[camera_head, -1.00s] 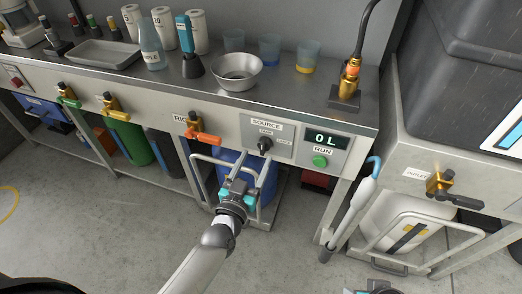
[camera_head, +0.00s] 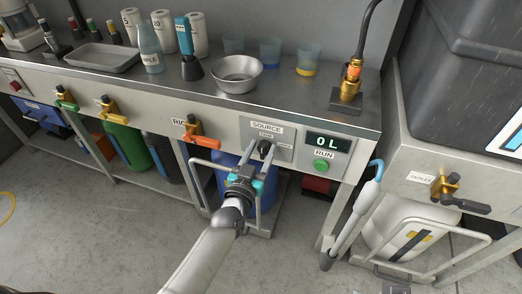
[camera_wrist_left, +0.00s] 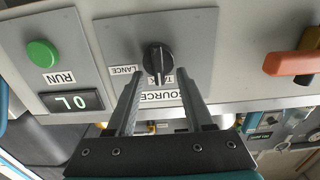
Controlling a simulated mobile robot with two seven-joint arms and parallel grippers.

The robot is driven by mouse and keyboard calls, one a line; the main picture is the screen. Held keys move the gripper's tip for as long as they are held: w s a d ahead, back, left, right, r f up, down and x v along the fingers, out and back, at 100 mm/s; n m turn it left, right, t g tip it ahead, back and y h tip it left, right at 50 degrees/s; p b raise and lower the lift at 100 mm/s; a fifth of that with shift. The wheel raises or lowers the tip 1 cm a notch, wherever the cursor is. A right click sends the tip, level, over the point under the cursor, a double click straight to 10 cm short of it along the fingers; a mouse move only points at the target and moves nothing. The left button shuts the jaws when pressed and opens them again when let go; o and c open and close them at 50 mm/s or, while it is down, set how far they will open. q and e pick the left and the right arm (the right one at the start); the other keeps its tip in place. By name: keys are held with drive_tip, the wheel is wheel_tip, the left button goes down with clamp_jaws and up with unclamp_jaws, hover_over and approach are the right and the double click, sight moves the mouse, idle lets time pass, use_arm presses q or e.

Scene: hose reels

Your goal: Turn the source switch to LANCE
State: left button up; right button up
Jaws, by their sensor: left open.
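The source switch (camera_head: 265,148) is a black knob on a grey panel under the bench edge, marked SOURCE, with TANK and LANCE labels. In the left wrist view the knob (camera_wrist_left: 158,62) appears upside down, with its pointer line towards TANK and the LANCE label (camera_wrist_left: 124,70) off to one side. My left gripper (camera_head: 258,162) is open just in front of the switch. In the wrist view its fingertips (camera_wrist_left: 158,76) lie on either side of the knob's lower end; contact cannot be told. A dark part at the head view's bottom edge may be my right gripper (camera_head: 390,287), mostly cut off.
Beside the switch are the display reading 0 L (camera_head: 328,143) and the green RUN button (camera_head: 321,166). An orange-handled valve (camera_head: 200,138) sits left of it. A lance (camera_head: 352,220) stands at the right, and a steel bowl (camera_head: 237,74) is on the bench above.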

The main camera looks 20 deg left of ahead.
use_arm(q)
drive_tip(key=c, duration=0.7)
drive_tip(key=shift+s+f, duration=0.1)
clamp_jaws()
